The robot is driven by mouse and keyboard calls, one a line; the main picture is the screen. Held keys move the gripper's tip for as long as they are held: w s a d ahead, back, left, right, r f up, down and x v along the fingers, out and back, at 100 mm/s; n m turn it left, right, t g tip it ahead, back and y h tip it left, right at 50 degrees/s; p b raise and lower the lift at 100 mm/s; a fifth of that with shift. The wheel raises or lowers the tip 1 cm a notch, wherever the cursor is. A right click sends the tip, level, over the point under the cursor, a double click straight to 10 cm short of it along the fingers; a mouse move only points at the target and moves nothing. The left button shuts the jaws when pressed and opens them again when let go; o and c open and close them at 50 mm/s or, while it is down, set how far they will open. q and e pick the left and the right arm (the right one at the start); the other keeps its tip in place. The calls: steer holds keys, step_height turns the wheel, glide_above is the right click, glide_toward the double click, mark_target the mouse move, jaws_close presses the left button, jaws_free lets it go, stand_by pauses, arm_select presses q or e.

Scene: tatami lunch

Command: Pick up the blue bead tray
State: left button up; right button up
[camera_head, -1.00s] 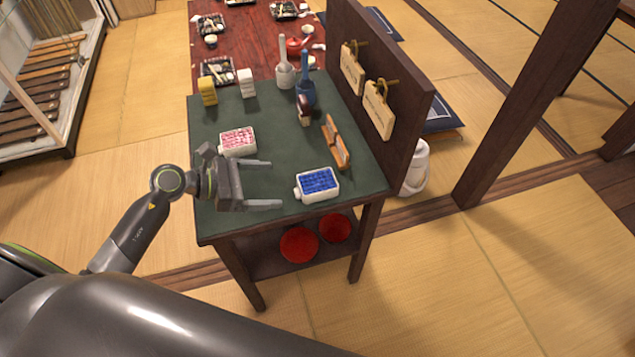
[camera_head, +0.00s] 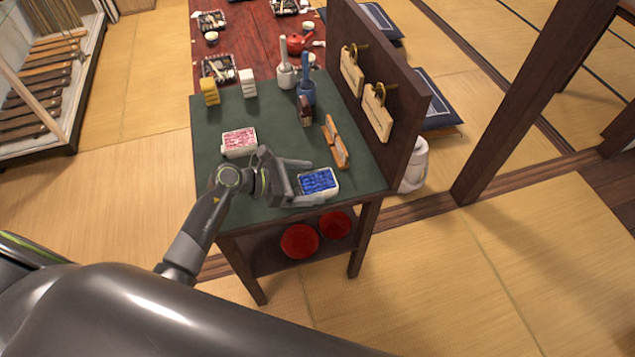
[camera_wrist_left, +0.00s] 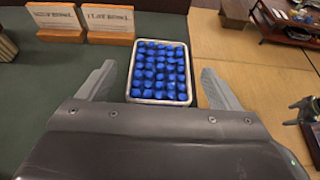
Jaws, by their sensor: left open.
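The blue bead tray (camera_head: 319,181) is a small white tray filled with blue beads, near the front right of the green-topped table. It also shows in the left wrist view (camera_wrist_left: 160,72), just ahead of and between my fingers. My left gripper (camera_head: 310,181) is open, with one finger on each side of the tray's near part; the wrist view shows its two fingers (camera_wrist_left: 157,92) apart. I cannot tell whether either finger touches the tray.
A white tray of red beads (camera_head: 239,140) sits behind my left wrist. A dark upright panel (camera_head: 394,85) bounds the table's right side.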

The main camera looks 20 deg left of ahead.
arm_select(q)
steer(key=c, duration=1.1)
steer(key=shift+r, duration=0.1)
